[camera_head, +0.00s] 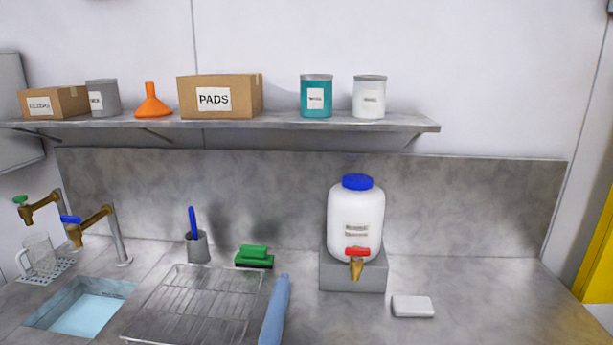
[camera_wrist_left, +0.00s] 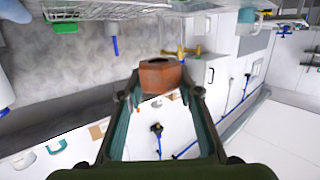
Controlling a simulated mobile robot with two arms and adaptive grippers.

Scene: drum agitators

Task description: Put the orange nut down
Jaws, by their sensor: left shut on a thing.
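The orange nut (camera_wrist_left: 160,75) is a brownish-orange piece with a hole, seen at the fingertips of my left gripper (camera_wrist_left: 160,88) in the left wrist view. The gripper is shut on it, with one finger on each side. The nut appears held in the air, with the room seen upside down behind it. Neither the nut nor my left gripper shows in the head view. My right gripper is in neither view.
In the head view, a wire rack (camera_head: 195,305) stands on the counter beside a sink (camera_head: 80,312). A white blue-capped container (camera_head: 355,215) sits on a grey block (camera_head: 335,272). A white bar (camera_head: 412,306) lies nearby. The counter at right is clear.

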